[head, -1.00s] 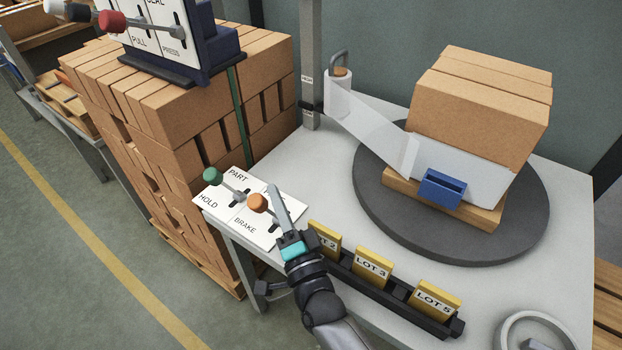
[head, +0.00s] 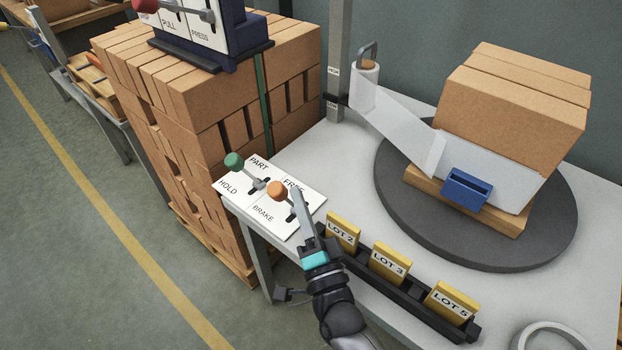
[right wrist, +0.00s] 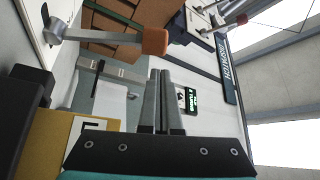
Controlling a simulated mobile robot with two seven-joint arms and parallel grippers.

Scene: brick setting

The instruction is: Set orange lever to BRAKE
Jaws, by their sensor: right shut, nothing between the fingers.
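The orange lever knob (head: 276,191) stands on a white panel (head: 300,226) at the table's left front corner. Its slot has FREE at the far end and BRAKE at the near end; I cannot tell exactly where the lever sits between them. My right gripper (head: 296,192) is shut and empty, just right of the knob, its fingers partly covering the lever's base. My left gripper is not in view.
A black rack (head: 400,297) with yellow LOT cards is right of my gripper. A turntable (head: 390,200) carries wrapped boxes. A brick-like stack (head: 190,140) stands beyond the panel.

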